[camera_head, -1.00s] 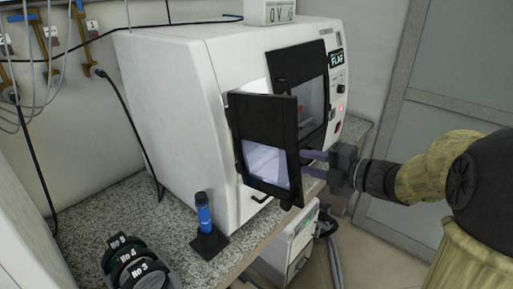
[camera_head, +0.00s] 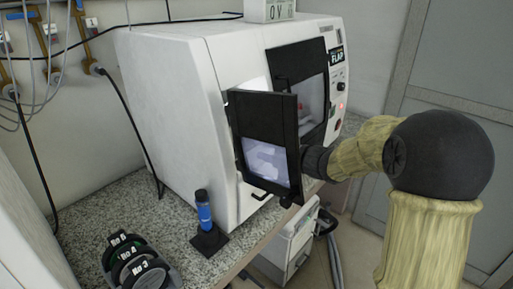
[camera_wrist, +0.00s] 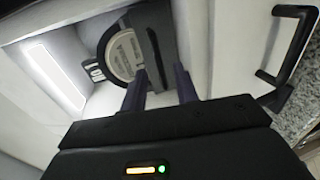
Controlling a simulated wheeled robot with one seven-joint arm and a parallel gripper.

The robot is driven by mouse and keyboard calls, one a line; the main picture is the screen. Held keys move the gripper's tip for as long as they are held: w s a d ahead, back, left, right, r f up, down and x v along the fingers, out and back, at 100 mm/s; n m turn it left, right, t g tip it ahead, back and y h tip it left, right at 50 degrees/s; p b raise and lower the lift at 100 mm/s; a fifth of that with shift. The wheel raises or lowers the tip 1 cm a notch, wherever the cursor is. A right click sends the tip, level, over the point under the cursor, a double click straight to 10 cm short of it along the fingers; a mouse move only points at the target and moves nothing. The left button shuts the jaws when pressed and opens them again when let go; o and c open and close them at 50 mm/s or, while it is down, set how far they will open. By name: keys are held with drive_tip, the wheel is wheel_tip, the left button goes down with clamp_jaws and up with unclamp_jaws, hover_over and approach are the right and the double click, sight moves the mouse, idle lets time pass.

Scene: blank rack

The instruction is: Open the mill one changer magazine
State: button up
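The mill (camera_head: 180,110) is a white machine on the counter. Its left door (camera_head: 268,145), black-framed with a window, stands swung open. In the head view my gripper is hidden behind this door. In the wrist view my gripper (camera_wrist: 160,80) is inside the lit chamber, its two purple fingers apart with a gap between them. Just beyond the fingertips is what looks like the changer magazine (camera_wrist: 125,52), a grey round part beside a dark upright plate (camera_wrist: 158,45). I cannot tell whether a finger touches the plate.
The open door's black handle (camera_wrist: 290,50) is close on the right in the wrist view. A bright light panel (camera_wrist: 54,75) is on the left.

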drive_tip(key=shift+x, duration=1.5)
clamp_jaws()
drive_tip(key=shift+d, duration=0.1)
